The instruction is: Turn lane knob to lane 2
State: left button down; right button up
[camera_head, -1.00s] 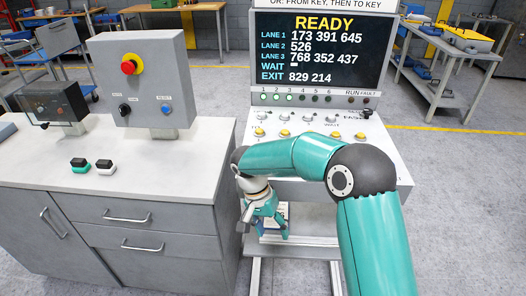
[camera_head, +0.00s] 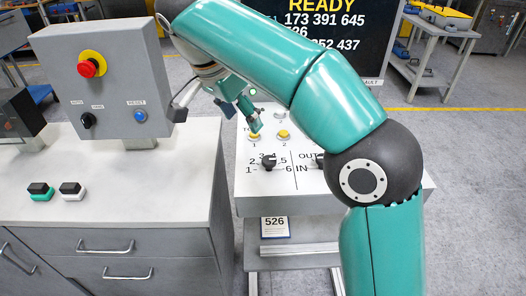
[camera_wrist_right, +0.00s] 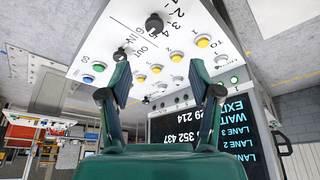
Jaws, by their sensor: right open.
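The lane knob (camera_head: 268,161) is a black knob on the white sloping panel, ringed by printed numbers 1 to 6. Its pointer is too small to read. It also shows upside down at the top of the right wrist view (camera_wrist_right: 154,24). My right gripper (camera_head: 245,121) is over the panel, up and left of the knob, touching nothing that I can see. In the wrist view its two fingers (camera_wrist_right: 160,80) stand apart with nothing held between them. My left gripper is not in view.
A second black knob (camera_head: 320,160), marked OUT and IN, sits right of the lane knob. Yellow buttons (camera_head: 283,134) lie above it. The display (camera_head: 345,50) stands behind, partly hidden by my right arm. A grey box with a red emergency button (camera_head: 88,67) stands left.

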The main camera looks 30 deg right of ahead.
aim_at(268, 159)
jog(key=x, duration=0.5)
jog(key=b+x, duration=0.1)
jog(key=x, duration=0.4)
jog(key=s+d+b+x, duration=0.1)
jog(key=x, duration=0.4)
jog(key=shift+r, duration=0.15)
jog(key=shift+x, duration=0.8)
jog(key=c, duration=1.1)
